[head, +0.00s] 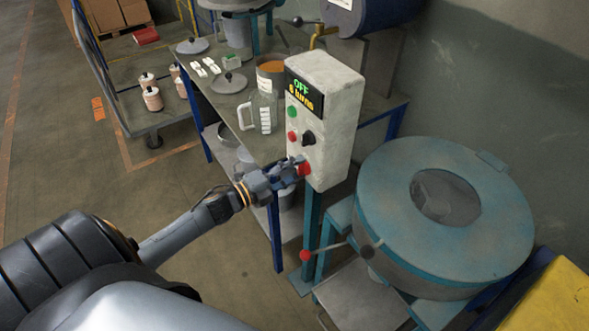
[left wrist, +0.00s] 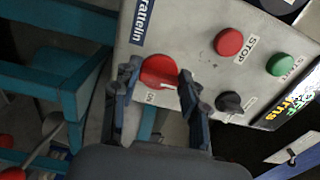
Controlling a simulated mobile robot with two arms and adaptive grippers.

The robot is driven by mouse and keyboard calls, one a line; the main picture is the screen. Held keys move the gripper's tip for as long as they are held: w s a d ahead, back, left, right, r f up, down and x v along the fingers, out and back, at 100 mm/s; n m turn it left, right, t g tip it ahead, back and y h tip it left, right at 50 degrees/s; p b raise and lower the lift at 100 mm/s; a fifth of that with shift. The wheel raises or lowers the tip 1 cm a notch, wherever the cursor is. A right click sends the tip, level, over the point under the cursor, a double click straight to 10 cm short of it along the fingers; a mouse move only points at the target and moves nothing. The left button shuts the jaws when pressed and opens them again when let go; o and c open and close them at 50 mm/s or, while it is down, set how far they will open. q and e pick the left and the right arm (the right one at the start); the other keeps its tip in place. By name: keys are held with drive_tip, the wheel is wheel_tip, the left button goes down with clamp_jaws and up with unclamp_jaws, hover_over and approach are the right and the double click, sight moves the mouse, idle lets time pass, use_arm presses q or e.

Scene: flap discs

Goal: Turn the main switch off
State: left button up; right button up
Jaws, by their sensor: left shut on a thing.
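A pale control box (head: 338,105) stands on a blue post, its display (head: 303,95) showing green "OFF" above a yellow line about turns. The red main switch (head: 305,168) is a rotary knob low on its face. In the left wrist view the switch (left wrist: 160,71) has a white mark, with a small label below it that looks like "ON". My left gripper (head: 294,172) is shut on the switch, one finger on each side; both fingers (left wrist: 158,82) show in the left wrist view. My right gripper is not in view.
Beside the switch are a red STOP button (left wrist: 229,41), a green button (left wrist: 280,64) and a black knob (left wrist: 230,102). A round teal machine (head: 440,215) stands right of the box.

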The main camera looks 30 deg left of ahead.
use_arm(q)
drive_tip(key=o, duration=1.1)
drive_tip(key=shift+o, duration=0.2)
drive_tip(key=v, duration=1.2)
drive_tip(key=shift+f, duration=0.15)
